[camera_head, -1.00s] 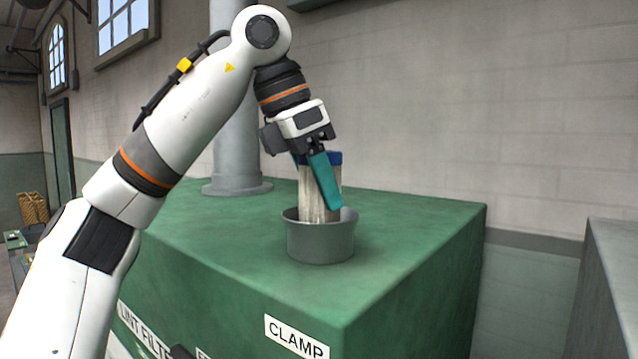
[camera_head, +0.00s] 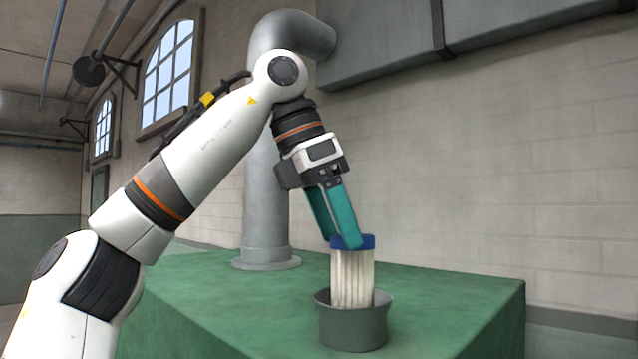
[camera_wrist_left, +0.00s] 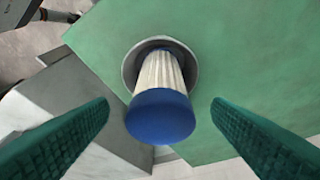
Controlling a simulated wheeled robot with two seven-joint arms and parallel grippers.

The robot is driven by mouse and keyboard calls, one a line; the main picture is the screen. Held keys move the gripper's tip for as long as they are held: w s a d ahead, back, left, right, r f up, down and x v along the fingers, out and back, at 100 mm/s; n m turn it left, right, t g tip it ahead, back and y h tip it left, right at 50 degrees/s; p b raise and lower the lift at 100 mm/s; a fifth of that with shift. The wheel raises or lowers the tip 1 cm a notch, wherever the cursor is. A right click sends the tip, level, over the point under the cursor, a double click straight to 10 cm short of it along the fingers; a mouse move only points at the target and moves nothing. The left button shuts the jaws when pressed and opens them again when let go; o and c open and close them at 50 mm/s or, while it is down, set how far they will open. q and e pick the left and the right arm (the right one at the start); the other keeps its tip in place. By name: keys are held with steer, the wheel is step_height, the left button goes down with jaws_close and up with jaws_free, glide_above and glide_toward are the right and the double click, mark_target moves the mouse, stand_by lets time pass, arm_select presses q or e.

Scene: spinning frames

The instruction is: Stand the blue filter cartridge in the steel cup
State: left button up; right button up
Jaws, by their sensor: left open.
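The filter cartridge (camera_head: 352,280) has a blue cap and a white pleated body. It stands upright in the steel cup (camera_head: 353,328), its lower end hidden by the cup's wall. My left gripper (camera_head: 345,243) is open with its teal fingers at the height of the blue cap. In the left wrist view the cartridge (camera_wrist_left: 160,112) rises out of the cup (camera_wrist_left: 131,66) toward the camera, between the two spread fingers (camera_wrist_left: 160,125), with clear gaps on both sides. My right gripper is not in view.
The cup stands on a green machine top (camera_head: 440,300) near its front edge. A thick grey pipe (camera_head: 266,200) rises from the top behind my left arm. A grey duct (camera_head: 400,45) runs along the wall. The green surface right of the cup is clear.

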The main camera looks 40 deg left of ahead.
arm_select(q)
steer(key=shift+v, duration=2.9)
